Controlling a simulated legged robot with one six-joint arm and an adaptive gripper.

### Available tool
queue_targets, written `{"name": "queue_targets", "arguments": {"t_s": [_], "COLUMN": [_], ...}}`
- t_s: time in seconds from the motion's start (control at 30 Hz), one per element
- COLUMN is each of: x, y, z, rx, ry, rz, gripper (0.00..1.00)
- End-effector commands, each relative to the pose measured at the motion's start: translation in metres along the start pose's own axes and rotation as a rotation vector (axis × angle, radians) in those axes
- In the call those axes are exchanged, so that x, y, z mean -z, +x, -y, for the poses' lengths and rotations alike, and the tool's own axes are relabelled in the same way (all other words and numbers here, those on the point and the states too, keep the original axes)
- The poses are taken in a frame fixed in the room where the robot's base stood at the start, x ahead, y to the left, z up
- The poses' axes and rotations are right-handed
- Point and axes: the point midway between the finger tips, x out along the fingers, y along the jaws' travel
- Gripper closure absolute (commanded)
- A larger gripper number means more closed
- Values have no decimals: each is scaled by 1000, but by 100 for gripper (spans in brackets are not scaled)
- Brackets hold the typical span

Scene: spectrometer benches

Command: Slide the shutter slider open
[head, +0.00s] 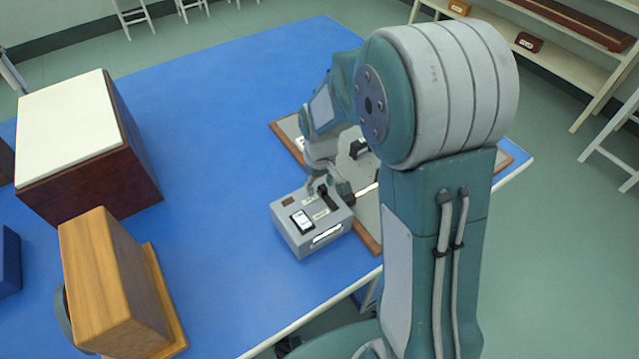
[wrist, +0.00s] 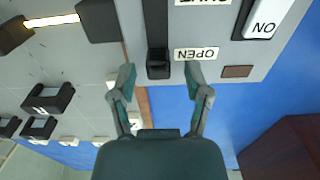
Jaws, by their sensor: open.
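The grey instrument box (head: 290,237) sits on the blue bench, with the shutter slider on its top. In the wrist view, the black slider knob (wrist: 158,70) is at the near end of a dark slot, beside the OPEN label (wrist: 197,53). The SHUT label (wrist: 203,2) is at the top edge, partly cut off. My gripper (wrist: 160,78) is open, with one fingertip on each side of the knob and a gap to each. In the head view, my gripper (head: 328,186) is over the box's back part and hides some of its top.
A white ON switch (wrist: 263,18) is right of the slot. A wood-edged grey board (head: 290,130) with dark blocks lies beside the box, partly behind my arm. A wooden case (head: 105,285) and a white-topped dark box (head: 75,125) stand left. The blue bench between is clear.

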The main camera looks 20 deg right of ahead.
Motion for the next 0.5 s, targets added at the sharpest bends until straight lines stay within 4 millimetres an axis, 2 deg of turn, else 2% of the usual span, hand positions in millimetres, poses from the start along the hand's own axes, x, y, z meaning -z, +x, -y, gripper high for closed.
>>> {"name": "queue_targets", "arguments": {"t_s": [0.17,0.5], "x": [1,2], "y": [-25,-94], "z": [0,1], "rx": [-2,-2], "ry": [0,-1], "rz": [-5,-4], "gripper": [37,37]}}
